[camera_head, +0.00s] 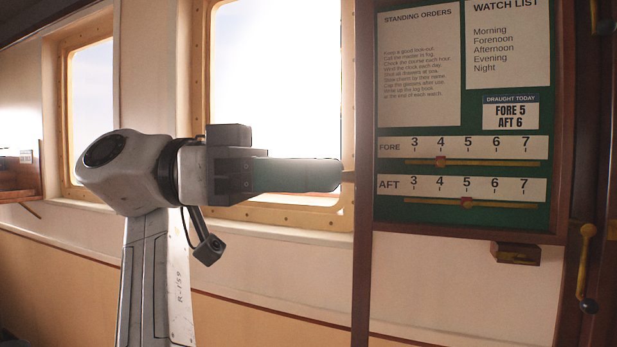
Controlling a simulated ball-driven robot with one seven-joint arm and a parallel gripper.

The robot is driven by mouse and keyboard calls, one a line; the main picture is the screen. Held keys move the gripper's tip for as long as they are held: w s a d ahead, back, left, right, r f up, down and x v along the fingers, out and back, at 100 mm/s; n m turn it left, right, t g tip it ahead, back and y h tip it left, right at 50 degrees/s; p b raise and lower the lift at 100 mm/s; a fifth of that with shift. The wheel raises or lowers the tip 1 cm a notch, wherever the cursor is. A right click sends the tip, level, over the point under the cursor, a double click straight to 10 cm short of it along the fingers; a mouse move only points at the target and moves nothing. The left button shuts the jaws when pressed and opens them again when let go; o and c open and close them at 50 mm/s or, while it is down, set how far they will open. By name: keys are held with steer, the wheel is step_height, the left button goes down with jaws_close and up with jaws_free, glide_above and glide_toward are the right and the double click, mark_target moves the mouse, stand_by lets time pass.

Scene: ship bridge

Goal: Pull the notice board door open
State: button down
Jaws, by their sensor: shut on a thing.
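The notice board (468,218) is at the right, with a green backing and white papers in a dark wooden frame. A tall dark brown wooden strip (362,270) runs along its left side and reaches well below the board's bottom edge. It looks like the door standing out from the board, seen nearly edge-on. A small brass handle (348,176) sticks out leftward from this strip. My gripper (335,175) comes in level from the left, its pale green fingers shut with their tips at the handle. The fingers hide most of the handle.
Bright windows (275,80) with tan frames fill the wall behind my arm. A small wooden block (515,252) sits below the board. A brass lever (583,265) with a dark knob hangs at the far right. Brass sliders with red markers lie under the number scales.

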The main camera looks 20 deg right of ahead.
steer(key=c, duration=1)
jaws_free()
steer(key=shift+o, duration=0.2)
steer(key=s+d+r+b, duration=0.1)
steer(key=s+r, duration=1.2)
steer(key=s, duration=0.1)
